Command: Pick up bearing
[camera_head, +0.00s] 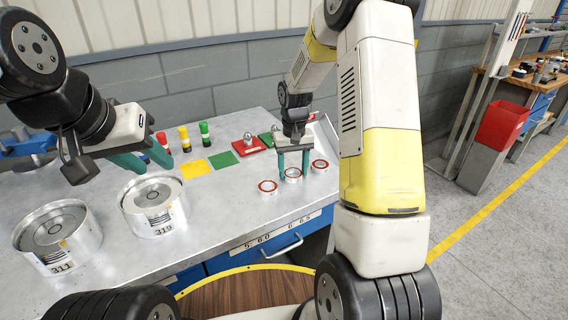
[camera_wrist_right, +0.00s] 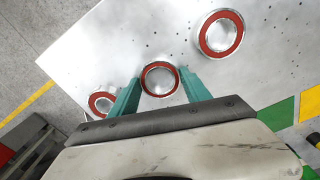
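Three small ring bearings with red seals lie in a row on the metal table. The middle bearing (camera_head: 292,174) is between the teal fingers of my right gripper (camera_head: 293,176). In the right wrist view this bearing (camera_wrist_right: 160,79) sits between the fingertips, and the fingers look spread wider than it; I cannot tell if they touch it. The left bearing (camera_head: 268,187) and right bearing (camera_head: 320,165) lie just outside the fingers. My left gripper (camera_head: 155,168) is open and empty above and behind the silver drum marked 319.
Silver drum 319 (camera_head: 156,207) and drum 311 (camera_head: 57,237) stand on the left of the table (camera_head: 225,237). Yellow and green pads (camera_head: 223,160), a red tray (camera_head: 250,146) and several coloured cylinders (camera_head: 184,139) lie behind. The table front between drums and bearings is clear.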

